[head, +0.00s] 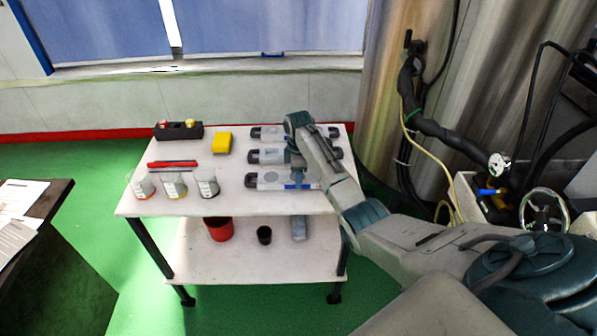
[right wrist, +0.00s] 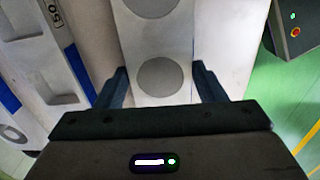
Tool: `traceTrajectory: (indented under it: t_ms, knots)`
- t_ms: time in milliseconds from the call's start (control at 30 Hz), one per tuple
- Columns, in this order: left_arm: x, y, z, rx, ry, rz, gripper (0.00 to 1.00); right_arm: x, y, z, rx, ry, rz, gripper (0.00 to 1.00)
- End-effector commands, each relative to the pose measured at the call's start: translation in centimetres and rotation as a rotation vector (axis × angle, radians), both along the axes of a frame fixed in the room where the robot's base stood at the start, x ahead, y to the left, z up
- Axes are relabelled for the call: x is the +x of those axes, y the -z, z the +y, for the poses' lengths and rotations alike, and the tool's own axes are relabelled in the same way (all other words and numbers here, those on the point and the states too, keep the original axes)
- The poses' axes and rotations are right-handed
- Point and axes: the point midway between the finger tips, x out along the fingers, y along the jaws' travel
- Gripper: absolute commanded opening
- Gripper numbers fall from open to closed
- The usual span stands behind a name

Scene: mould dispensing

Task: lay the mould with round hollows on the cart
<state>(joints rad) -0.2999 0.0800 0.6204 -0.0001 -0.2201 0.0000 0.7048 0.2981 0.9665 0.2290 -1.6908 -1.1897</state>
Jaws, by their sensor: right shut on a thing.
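The mould with round hollows (right wrist: 155,44) is a pale grey bar that lies between the two dark fingers of my right gripper (right wrist: 161,88) in the right wrist view. Two of its grey round hollows show; its far end is cut off by the frame. My right gripper is shut on it. In the head view my right arm reaches over several pale moulds with black ends on the right of the white cart (head: 228,203). The arm partly hides them, and I cannot tell whether the held mould touches the cart top. My left gripper is not in view.
Another mould (right wrist: 33,58) with a blue stripe lies to the left in the right wrist view. On the cart are a yellow block (head: 222,143), a black holder (head: 178,131), red bars (head: 172,164) and three beakers (head: 174,186). A red bucket (head: 219,229) stands on the lower shelf.

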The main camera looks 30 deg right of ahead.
Motion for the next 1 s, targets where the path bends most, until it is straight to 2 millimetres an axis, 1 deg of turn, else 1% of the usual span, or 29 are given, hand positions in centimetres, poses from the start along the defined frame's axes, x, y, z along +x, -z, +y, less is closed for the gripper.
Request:
traceTrajectory:
  t_ms: [133,300,333,400,433,667,767,867,967,1000]
  knots:
    - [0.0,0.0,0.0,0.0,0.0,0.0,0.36,0.1,-0.2,0.0,-0.001,0.0,-0.005,0.13]
    - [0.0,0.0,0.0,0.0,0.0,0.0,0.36,0.1,0.0,0.0,0.0,0.0,-0.004,0.13]
    - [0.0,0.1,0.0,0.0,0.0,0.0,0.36,0.0,0.2,0.0,-0.001,0.0,-0.001,0.69]
    - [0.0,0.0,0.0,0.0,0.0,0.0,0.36,0.0,0.2,0.0,-0.001,0.0,-0.001,0.83]
    - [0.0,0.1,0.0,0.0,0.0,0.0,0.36,0.0,0.2,0.0,-0.001,0.0,-0.001,0.85]
    - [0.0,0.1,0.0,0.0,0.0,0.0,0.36,0.0,0.2,0.0,-0.001,0.0,-0.001,0.85]
    - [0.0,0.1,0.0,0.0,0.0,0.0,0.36,0.0,-0.2,0.0,-0.001,0.0,-0.001,0.85]
    - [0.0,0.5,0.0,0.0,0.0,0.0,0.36,0.1,-1.2,-0.1,-0.001,0.0,-0.004,0.85]
    - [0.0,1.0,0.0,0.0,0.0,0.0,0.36,0.1,-3.0,-0.1,-0.002,-0.001,-0.005,0.85]
    - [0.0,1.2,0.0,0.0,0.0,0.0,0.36,0.2,-3.9,-0.1,-0.001,-0.001,-0.006,0.85]
